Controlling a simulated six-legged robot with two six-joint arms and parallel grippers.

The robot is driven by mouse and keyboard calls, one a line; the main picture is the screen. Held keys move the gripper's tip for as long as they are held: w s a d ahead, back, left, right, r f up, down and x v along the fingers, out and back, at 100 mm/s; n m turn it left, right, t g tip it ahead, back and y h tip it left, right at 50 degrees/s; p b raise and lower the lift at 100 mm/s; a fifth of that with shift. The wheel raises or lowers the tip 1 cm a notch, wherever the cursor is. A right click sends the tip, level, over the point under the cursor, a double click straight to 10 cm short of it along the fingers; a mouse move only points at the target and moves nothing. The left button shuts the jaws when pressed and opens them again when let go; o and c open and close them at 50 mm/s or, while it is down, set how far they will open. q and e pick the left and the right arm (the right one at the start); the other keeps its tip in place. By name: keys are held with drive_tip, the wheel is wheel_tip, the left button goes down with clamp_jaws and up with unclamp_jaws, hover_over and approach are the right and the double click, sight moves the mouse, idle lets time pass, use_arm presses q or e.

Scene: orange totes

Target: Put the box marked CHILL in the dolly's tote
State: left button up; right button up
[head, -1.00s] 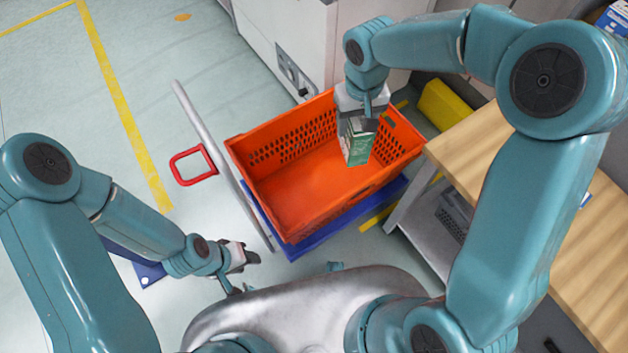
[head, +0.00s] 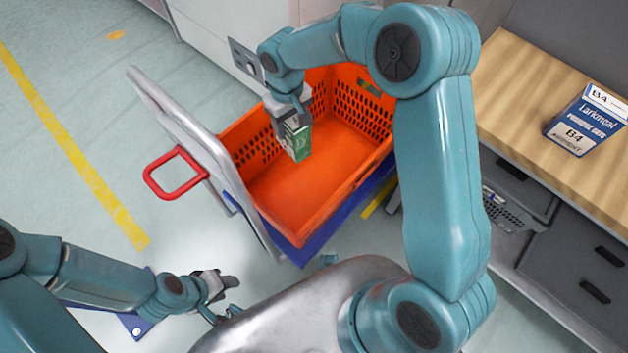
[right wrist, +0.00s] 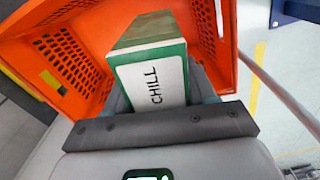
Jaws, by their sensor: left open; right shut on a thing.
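The box marked CHILL (right wrist: 155,80) is green with a white label and is held in my right gripper. In the head view the green box (head: 297,142) hangs over the dolly's orange tote (head: 275,208), toward its back left part. My right gripper (head: 288,115) is shut on the box from above; I cannot tell the box's exact height over the tote floor. The tote is otherwise empty where I can see, and also shows in the right wrist view (right wrist: 65,62). My left gripper (head: 222,286) is open and empty, low at the left in front of the dolly.
The tote sits on a blue dolly (head: 305,252) with a grey push handle (head: 190,125). A red loop (head: 160,184) sticks out at its left.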

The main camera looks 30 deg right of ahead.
use_arm(q)
wheel_tip(320, 180, down, 20)
drive_tip(key=w+b, duration=0.1)
drive_tip(key=b, duration=1.8)
drive_tip(key=shift+a+f+n, duration=0.15)
drive_tip(key=shift+a+n, duration=0.15)
drive_tip(key=shift+a, duration=0.1)
use_arm(e)
drive_tip(key=w+f+n, duration=0.1)
drive_tip(key=w+f, duration=0.1)
drive_tip(key=f, duration=1.8)
drive_tip(key=w+a+f+n, duration=0.1)
drive_tip(key=w+f, duration=0.1)
drive_tip(key=f, duration=1.8)
drive_tip(key=shift+w+a+f, duration=0.15)
drive_tip(key=shift+a+f, duration=0.1)
drive_tip(key=shift+a, duration=0.05)
use_arm(q)
drive_tip(key=shift+w, duration=0.1)
drive_tip(key=shift+f, duration=0.1)
use_arm(e)
drive_tip(key=shift+f, duration=0.1)
drive_tip(key=shift+f+b, duration=0.1)
drive_tip(key=shift+b, duration=0.25)
drive_tip(key=o, duration=1.3)
drive_tip(key=shift+c, duration=0.2)
use_arm(q)
drive_tip(key=shift+w, duration=0.1)
